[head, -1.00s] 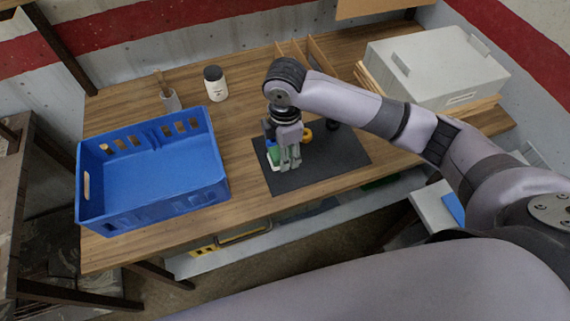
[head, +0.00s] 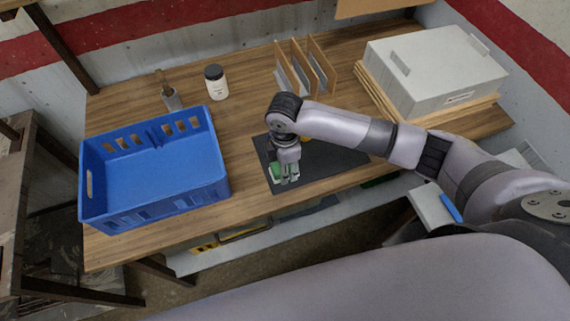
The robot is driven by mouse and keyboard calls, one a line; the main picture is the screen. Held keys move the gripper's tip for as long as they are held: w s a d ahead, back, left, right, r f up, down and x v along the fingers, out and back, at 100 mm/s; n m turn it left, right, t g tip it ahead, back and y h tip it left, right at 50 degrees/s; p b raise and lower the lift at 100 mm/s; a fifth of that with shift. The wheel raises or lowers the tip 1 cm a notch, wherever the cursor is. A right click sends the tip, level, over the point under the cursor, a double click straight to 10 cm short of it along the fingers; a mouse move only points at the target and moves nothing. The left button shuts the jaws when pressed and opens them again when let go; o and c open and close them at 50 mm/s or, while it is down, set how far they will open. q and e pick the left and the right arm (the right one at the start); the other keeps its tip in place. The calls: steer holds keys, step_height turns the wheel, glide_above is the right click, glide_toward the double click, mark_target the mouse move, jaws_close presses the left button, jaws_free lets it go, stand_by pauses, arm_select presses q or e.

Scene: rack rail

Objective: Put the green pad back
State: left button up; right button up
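A green pad with a whitish lower part (head: 275,173) is on or just above the left part of a dark mat (head: 335,157) on the wooden table. My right gripper (head: 286,179) points down over the mat, right against the green pad. Its fingers partly hide the pad, and I cannot tell whether they are closed on it. My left gripper is not in view.
A blue crate (head: 93,213) stands on the left of the table. Behind are a white jar (head: 216,84), a small cup (head: 172,100) and a wooden rack with upright dividers (head: 322,68). A grey box (head: 430,68) sits back right. An orange thing is mostly hidden behind my arm.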

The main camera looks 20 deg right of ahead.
steer(key=o, duration=1.1)
step_height(320, 180, up, 12)
steer(key=b, duration=0.2)
steer(key=shift+r, duration=0.2)
